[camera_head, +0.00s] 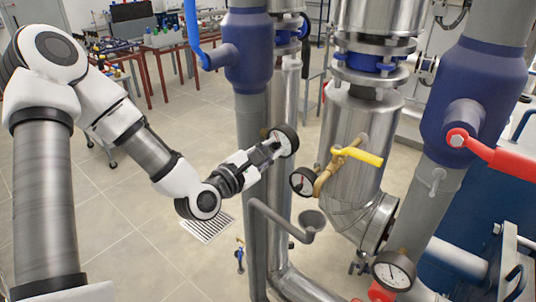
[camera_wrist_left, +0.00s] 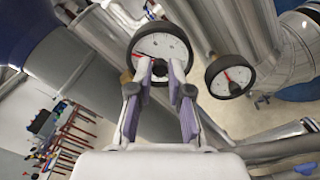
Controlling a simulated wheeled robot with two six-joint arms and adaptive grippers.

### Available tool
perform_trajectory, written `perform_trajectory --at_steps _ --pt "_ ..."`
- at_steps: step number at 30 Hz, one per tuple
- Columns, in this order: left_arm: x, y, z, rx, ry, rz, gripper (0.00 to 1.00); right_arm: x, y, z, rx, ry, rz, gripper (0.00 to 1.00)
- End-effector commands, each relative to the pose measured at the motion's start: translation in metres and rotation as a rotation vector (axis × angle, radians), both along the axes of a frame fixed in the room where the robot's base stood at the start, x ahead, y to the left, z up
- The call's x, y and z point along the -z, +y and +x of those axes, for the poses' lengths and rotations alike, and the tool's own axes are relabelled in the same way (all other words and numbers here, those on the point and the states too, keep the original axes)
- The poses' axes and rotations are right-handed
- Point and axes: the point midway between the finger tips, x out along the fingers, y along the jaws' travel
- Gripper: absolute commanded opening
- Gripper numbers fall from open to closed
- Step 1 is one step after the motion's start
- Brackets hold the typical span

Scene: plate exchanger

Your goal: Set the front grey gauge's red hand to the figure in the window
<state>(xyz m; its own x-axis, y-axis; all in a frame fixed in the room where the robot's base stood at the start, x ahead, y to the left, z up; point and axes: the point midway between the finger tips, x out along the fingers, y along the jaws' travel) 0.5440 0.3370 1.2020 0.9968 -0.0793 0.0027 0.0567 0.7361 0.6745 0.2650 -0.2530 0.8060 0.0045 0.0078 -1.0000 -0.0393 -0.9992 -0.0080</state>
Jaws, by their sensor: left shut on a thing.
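A round gauge (camera_head: 289,139) with a dark rim and white face sits on the grey pipe in the head view. In the left wrist view the same gauge (camera_wrist_left: 166,42) faces me, with its red hand (camera_wrist_left: 141,55) pointing left. My left gripper (camera_head: 271,149) reaches it from the left. The fingers hide the lower part of the face. I cannot read any figure in a window. My right gripper is not in view.
A second gauge (camera_head: 303,181) with a red hand stands right, beside a yellow lever (camera_head: 359,155). A third gauge (camera_head: 393,271) is lower right. A red lever (camera_head: 508,162) juts at right.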

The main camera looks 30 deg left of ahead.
Motion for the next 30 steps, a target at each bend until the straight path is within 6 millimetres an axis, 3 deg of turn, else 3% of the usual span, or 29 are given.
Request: perform_trajectory --at_steps 17,18,20,30 --pt "-0.0023 0.0018 0.0015 -0.005 -0.010 0.048 0.00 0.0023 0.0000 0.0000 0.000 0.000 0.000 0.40" --pt "-0.0025 0.0018 0.0015 -0.006 -0.011 0.048 0.22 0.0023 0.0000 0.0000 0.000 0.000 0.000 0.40" --pt "-0.0025 0.0018 0.0014 -0.006 -0.011 0.048 0.43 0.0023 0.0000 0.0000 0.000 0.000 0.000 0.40" --pt "-0.0040 0.0008 0.0008 -0.002 -0.007 0.047 0.44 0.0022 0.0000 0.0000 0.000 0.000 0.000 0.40"
